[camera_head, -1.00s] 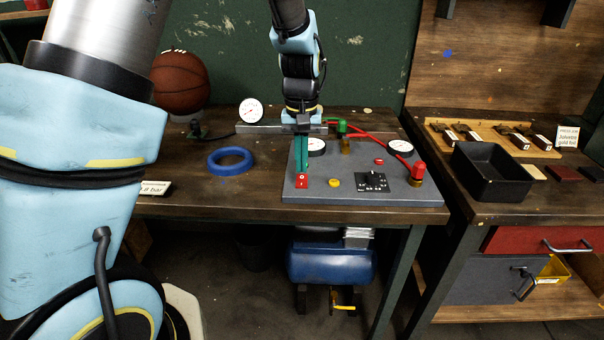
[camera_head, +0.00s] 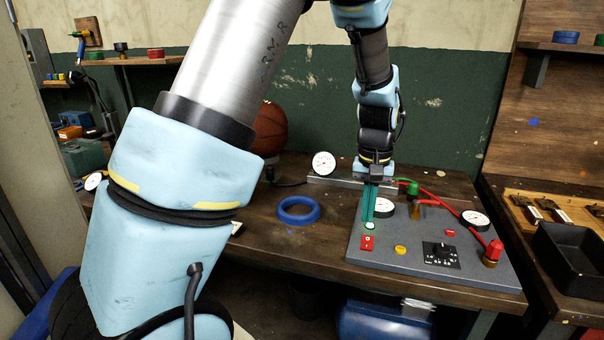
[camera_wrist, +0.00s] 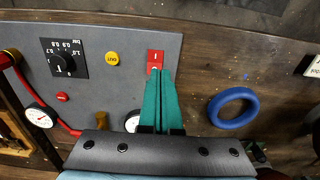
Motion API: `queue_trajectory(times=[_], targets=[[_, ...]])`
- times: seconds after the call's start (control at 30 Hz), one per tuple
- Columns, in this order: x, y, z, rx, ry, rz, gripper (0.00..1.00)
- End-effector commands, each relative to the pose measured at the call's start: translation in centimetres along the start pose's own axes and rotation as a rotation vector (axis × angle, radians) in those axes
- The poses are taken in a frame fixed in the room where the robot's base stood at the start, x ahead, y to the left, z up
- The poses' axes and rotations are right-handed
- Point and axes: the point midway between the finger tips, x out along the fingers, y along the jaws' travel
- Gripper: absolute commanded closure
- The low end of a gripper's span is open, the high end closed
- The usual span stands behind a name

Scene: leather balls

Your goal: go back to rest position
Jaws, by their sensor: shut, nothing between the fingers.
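My gripper (camera_head: 369,220) points down over the grey control panel (camera_head: 465,273), its two teal fingers together with nothing between them. The fingertips are just behind the red rocker switch (camera_head: 367,243) in the head view. A small pale green round spot shows at the tips, partly hidden by them. In the wrist view the gripper (camera_wrist: 161,74) ends right beside the red switch (camera_wrist: 155,60); I cannot tell whether they touch. My arm rises from the gripper over the workbench (camera_head: 260,250).
A blue ring (camera_head: 298,210) lies on the bench left of the panel. A basketball (camera_head: 269,130) and a white gauge (camera_head: 323,163) stand behind it. Red hoses and a red-capped valve (camera_head: 493,252) are on the panel's right. A black tray (camera_head: 570,258) stands farther right.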

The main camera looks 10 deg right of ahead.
Motion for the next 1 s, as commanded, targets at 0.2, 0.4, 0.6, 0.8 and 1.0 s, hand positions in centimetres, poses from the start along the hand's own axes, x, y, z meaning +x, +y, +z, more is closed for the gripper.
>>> queue_trajectory(times=[0.2,0.4,0.6,0.8,1.0], targets=[[-1.8,-9.4,2.4,-0.110,0.034,0.016,1.00],[-3.1,-18.6,8.1,-0.225,0.086,0.012,1.00],[-3.5,-23.6,13.7,-0.301,0.123,-0.010,1.00],[-3.5,-24.9,16.0,-0.328,0.136,-0.022,1.00],[-3.5,-25.0,16.1,-0.327,0.136,-0.022,1.00]])
